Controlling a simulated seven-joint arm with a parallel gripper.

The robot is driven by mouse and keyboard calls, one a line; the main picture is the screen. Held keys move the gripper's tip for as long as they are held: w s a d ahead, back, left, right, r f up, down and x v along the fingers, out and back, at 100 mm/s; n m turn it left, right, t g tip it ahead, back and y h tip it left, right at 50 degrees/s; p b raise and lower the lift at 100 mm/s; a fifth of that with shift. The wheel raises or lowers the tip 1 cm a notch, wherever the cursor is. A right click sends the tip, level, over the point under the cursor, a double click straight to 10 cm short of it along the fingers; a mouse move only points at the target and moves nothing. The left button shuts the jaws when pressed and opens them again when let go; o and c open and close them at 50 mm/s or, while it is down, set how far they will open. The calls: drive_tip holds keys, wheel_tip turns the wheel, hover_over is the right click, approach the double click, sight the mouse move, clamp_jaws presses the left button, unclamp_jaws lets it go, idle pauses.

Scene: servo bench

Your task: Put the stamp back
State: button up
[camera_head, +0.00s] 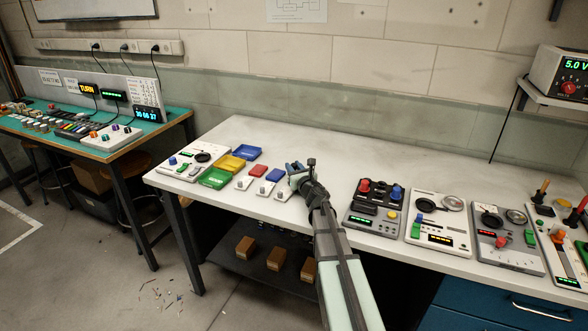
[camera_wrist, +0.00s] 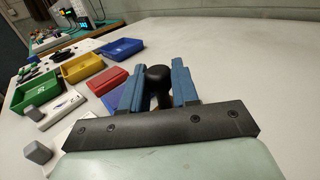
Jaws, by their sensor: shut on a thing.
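In the wrist view, my gripper (camera_wrist: 158,68) has its two blue fingers on either side of a dark, rounded handle (camera_wrist: 159,76), which looks like the stamp's. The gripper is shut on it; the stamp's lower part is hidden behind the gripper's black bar. In the head view, my gripper (camera_head: 296,172) is over the white bench, just right of a blue pad (camera_head: 275,175) and a red pad (camera_head: 258,170). The red pad also shows in the wrist view (camera_wrist: 108,80), left of the fingers. I cannot tell whether the stamp touches the bench.
Green (camera_head: 213,178), yellow (camera_head: 231,163) and blue (camera_head: 247,152) trays lie left of the pads. Small white pieces with grey knobs (camera_head: 243,184) stand along the front edge. A grey control panel (camera_head: 372,216) is right of my arm. The bench behind my gripper is clear.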

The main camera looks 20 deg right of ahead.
drive_tip(key=shift+f, duration=0.1)
drive_tip(key=o, duration=0.9)
drive_tip(key=shift+c, duration=0.2)
drive_tip(key=shift+s, duration=0.15)
drive_tip(key=s, duration=1.1)
drive_tip(key=shift+s, duration=0.35)
